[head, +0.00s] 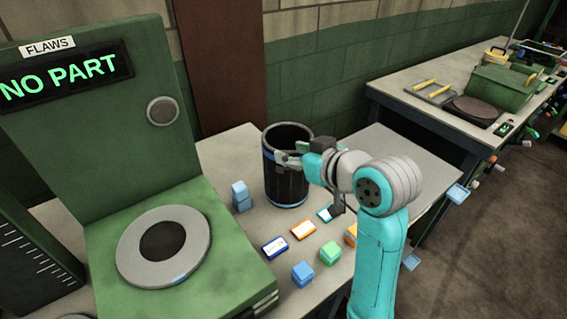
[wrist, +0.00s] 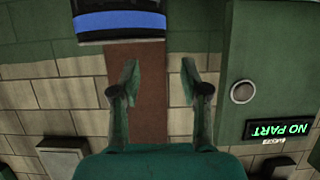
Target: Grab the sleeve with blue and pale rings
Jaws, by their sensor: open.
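A tall black sleeve (head: 284,187) stands upright on the table, open at the top. A blue band shows near its rim and a blue and pale edge at its foot. In the upside-down wrist view the sleeve (wrist: 121,21) shows its blue band and pale grey strips at the top edge, left of centre. My gripper (head: 284,153) is open and overlaps the sleeve's upper part in the head view. In the wrist view my gripper (wrist: 160,72) has nothing between its fingers, and the sleeve lies beyond the fingertips. I cannot tell whether they touch.
A green station (head: 205,205) with a round grey plate and a "NO PART" display (head: 66,80) stands at the left. Stacked blue blocks (head: 241,196) sit left of the sleeve. Several small cards and coloured blocks (head: 303,273) lie in front. Bare table (head: 385,160) shows at the right.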

